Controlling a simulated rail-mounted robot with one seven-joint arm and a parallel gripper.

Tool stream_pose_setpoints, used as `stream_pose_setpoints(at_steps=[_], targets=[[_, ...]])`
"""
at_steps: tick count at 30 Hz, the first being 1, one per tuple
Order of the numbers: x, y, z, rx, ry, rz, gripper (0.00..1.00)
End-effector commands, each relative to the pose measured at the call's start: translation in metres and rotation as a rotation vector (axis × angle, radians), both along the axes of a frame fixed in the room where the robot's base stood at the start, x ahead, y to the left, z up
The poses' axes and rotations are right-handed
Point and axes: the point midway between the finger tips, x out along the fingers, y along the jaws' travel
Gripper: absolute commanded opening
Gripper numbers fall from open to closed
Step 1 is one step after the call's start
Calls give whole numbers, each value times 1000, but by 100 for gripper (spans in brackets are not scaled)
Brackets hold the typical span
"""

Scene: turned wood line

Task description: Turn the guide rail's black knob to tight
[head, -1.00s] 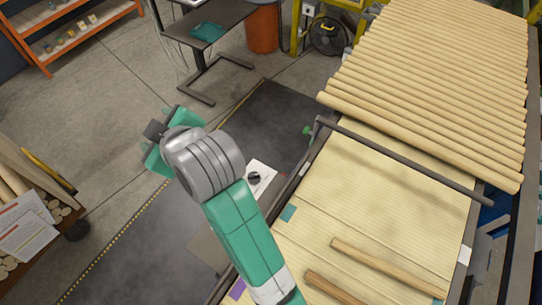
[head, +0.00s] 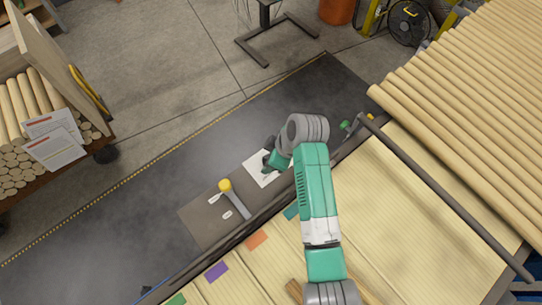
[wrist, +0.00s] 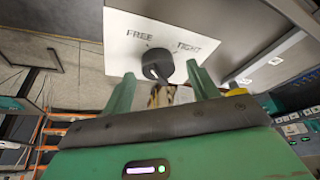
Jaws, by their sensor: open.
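The black knob (wrist: 157,65) stands on a white plate (wrist: 130,30) marked FREE on the left and TIGHT on the right in the wrist view. I cannot tell which word the knob points to. My gripper (wrist: 163,82) is open, one green finger on each side of the knob's near end. Whether either finger touches it is unclear. In the head view my gripper (head: 269,161) is over the white plate (head: 255,171), and it largely hides the knob. The dark guide rail (head: 440,189) crosses the slatted bed at right.
A lever with a yellow knob (head: 225,186) stands on the grey panel (head: 200,215) left of the plate. A green knob (head: 345,125) is near the rail's end. Wooden rods (head: 480,90) lie at upper right. A rod cart (head: 45,110) is at left.

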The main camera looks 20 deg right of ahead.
Motion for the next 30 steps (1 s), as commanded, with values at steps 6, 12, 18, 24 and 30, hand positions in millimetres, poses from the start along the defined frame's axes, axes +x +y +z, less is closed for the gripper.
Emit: stream_pose_setpoints(at_steps=[6, 12, 18, 24, 30], targets=[[3, 3, -9, -1, -1, 0, 59], [3, 3, -8, -1, -2, -1, 49], [3, 3, -8, -1, -2, -1, 14], [3, 3, -7, 0, -2, -15, 14], [2, 4, -5, 0, -3, -97, 14]])
